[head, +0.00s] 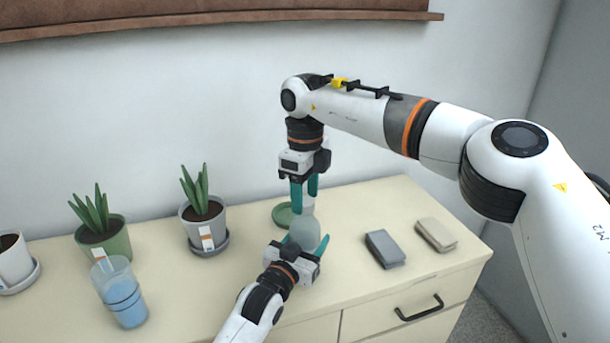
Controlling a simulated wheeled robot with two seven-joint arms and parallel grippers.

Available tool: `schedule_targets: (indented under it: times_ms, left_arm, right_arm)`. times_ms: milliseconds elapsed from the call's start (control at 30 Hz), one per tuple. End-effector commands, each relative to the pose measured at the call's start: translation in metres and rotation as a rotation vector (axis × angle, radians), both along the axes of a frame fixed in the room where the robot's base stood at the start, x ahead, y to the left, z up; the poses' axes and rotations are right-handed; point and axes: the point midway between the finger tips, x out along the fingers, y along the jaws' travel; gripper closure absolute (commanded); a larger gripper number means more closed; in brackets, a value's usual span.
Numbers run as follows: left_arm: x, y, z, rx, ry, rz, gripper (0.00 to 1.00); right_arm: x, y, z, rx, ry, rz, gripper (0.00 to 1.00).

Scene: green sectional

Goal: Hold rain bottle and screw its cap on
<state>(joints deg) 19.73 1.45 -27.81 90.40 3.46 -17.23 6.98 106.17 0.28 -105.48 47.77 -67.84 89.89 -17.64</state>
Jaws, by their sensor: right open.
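The rain bottle (304,232) is pale, translucent and upright near the front middle of the dresser top. My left gripper (304,246) comes from the front, its teal fingers on both sides of the bottle's body, and appears shut on it. My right gripper (304,194) points straight down over the bottle's top. Its teal fingers are open, one on each side of the pale upper part of the bottle. Whether the cap is seated there cannot be told, as the fingers partly hide it.
A green round dish (282,215) lies just behind the bottle. A potted plant (203,212), a green-potted plant (102,232) and a blue cup (122,292) stand left. The wall closes the back.

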Motion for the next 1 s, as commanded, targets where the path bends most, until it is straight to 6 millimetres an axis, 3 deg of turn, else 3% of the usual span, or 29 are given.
schedule_targets:
  times_ms: [133, 433, 700, 967, 1000]
  left_arm:
    - [0.0000, 0.0001, -0.0001, 0.000, 0.000, 0.000, 1.00]
    - [0.0000, 0.0001, -0.0001, 0.000, 0.000, 0.000, 1.00]
    - [0.0000, 0.0000, -0.0001, 0.000, 0.000, 0.000, 1.00]
    - [0.0000, 0.0000, -0.0001, 0.000, 0.000, 0.000, 1.00]
    - [0.0000, 0.0000, -0.0001, 0.000, 0.000, 0.000, 1.00]
  right_arm:
    - [-0.0003, -0.0001, -0.0093, 0.000, 0.001, 0.000, 0.48]
    - [-0.0002, 0.0000, -0.0103, 0.000, 0.000, 0.000, 0.49]
    - [-0.0001, 0.0000, -0.0100, 0.000, 0.000, 0.000, 0.93]
    - [0.0000, -0.0001, -0.0099, 0.000, 0.000, -0.008, 0.94]
    - [0.0000, -0.0001, -0.0099, 0.000, 0.000, -0.008, 0.61]
